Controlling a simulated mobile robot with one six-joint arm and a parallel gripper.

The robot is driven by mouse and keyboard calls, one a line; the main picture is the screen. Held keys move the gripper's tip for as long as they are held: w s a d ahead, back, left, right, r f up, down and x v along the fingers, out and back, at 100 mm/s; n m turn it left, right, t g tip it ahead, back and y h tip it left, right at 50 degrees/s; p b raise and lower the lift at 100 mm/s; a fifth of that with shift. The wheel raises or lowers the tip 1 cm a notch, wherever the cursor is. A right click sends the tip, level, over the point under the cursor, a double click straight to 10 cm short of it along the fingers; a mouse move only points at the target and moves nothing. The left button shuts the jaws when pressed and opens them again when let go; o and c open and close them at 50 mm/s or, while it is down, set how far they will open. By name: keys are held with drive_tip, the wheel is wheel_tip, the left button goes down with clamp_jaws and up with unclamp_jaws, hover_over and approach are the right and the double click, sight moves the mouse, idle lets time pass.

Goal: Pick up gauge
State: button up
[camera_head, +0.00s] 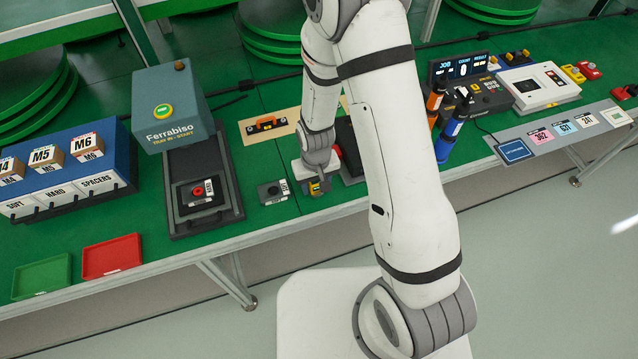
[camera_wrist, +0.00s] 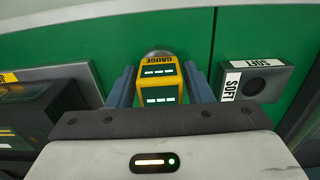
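A grey block labelled SOFT (camera_wrist: 258,82) lies close right of my gripper in the wrist view; it shows left of it in the head view (camera_head: 272,192). A dark device (camera_wrist: 40,110) stands on the other side. Red (camera_head: 112,257) and green (camera_head: 42,278) trays lie far left.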

drive_tip(key=c, duration=0.7)
drive_tip(key=shift+c, duration=0.2)
